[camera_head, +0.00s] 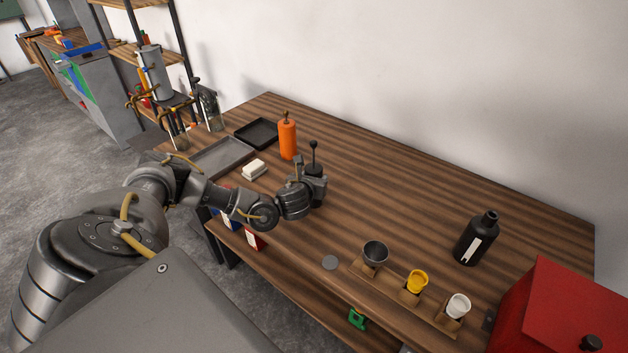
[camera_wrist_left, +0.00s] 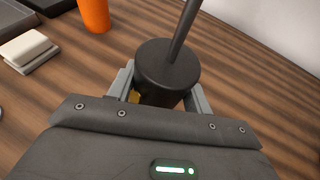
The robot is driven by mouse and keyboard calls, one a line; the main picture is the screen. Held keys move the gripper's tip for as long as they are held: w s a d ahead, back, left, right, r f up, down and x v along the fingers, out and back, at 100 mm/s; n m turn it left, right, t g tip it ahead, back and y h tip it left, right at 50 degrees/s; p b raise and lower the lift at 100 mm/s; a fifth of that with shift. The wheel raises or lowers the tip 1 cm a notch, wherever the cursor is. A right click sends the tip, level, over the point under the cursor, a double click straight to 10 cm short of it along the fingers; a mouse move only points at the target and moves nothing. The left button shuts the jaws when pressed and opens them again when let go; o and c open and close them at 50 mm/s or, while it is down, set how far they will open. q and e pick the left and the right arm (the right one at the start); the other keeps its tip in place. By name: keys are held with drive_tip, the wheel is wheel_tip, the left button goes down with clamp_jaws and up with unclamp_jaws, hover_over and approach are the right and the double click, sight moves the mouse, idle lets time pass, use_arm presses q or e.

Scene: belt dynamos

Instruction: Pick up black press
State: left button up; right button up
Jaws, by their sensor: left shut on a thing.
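The black press (camera_head: 313,158) has a thin upright rod with a small knob on top, rising from a round dark base. It stands upright at my left gripper (camera_head: 313,182), above the wooden table. In the left wrist view the press's round base (camera_wrist_left: 167,68) sits between the two fingers of my left gripper (camera_wrist_left: 165,92), which are shut on it. The fingers hide its lower part, and I cannot tell whether it touches the table. My right gripper is not in view.
An orange bottle (camera_head: 287,139), a white block (camera_head: 254,169), a black tray (camera_head: 257,133) and a grey tray (camera_head: 222,157) are near the press. A rack with cups (camera_head: 418,281), a black bottle (camera_head: 475,238) and a red box (camera_head: 560,315) stand at the right. The middle of the table is clear.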

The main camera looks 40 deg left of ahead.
sight(313, 169)
use_arm(q)
drive_tip(key=shift+r+p, duration=0.3)
drive_tip(key=shift+r, duration=0.35)
wheel_tip(313, 169, up, 2)
drive_tip(key=shift+r+p, duration=0.2)
drive_tip(key=shift+p, duration=0.85)
drive_tip(key=s+r+p, duration=0.5)
drive_tip(key=s+r, duration=0.4)
drive_tip(key=s, duration=0.5)
drive_tip(key=shift+d, duration=0.15)
drive_tip(key=shift+r, duration=0.1)
drive_tip(key=shift+w, duration=0.1)
